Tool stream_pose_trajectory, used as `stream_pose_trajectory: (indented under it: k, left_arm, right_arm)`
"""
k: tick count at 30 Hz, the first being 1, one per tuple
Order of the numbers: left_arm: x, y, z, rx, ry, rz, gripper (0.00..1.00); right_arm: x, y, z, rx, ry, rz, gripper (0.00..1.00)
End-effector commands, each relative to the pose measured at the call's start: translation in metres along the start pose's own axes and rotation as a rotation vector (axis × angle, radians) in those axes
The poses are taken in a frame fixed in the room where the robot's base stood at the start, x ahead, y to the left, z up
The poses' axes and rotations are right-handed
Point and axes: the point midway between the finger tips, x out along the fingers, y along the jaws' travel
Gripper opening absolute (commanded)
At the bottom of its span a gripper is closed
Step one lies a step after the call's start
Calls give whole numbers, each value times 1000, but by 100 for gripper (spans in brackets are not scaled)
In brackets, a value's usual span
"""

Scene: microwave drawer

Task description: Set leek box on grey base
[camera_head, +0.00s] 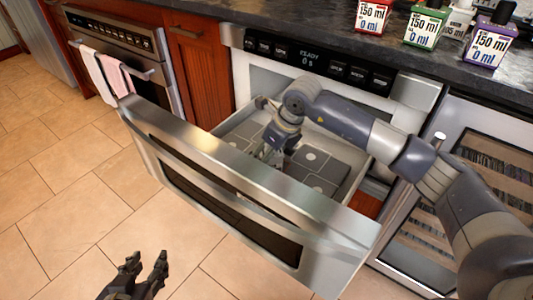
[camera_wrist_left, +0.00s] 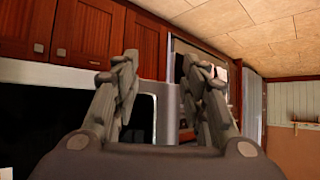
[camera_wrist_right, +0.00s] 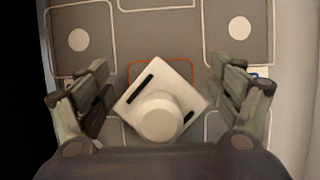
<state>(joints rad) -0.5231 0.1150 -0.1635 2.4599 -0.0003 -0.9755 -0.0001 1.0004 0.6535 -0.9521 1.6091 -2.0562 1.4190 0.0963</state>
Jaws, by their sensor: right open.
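A white squarish box with a round white cap (camera_wrist_right: 160,118) and black marks shows from above in the right wrist view. I cannot read a leek label on it. It sits turned at an angle between the spread fingers of my right gripper (camera_wrist_right: 162,92), with gaps on both sides. The grey base (camera_wrist_right: 200,40), with pale outlines, white discs and one orange outline beside the box, lies below; it also shows inside the open drawer (camera_head: 325,165). In the head view my right gripper (camera_head: 271,150) reaches down into the drawer and hides the box. My left gripper (camera_head: 146,264) is open and empty over the floor.
The steel drawer front (camera_head: 235,180) stands pulled out, its walls around my right gripper. Red (camera_head: 373,15), green (camera_head: 426,23) and purple (camera_head: 490,42) labelled bottles stand on the dark counter (camera_head: 300,17). An oven with towels (camera_head: 105,72) is at the left. The floor is clear.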

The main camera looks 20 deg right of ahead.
Motion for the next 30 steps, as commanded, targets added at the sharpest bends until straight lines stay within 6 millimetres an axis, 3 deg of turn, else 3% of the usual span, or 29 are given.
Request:
stream_pose_trajectory:
  k: [8,21,30]
  left_arm:
    - [-3,0,8,-1,-44,-1,40]
    - [-44,-11,93,-10,-461,-25,40]
    - [-68,-14,123,-16,-620,-33,40]
  right_arm:
    - [-7,-1,2,0,-1,-1,86]
    - [-88,-1,2,-1,-2,-2,86]
    - [-120,0,1,0,-1,-1,86]
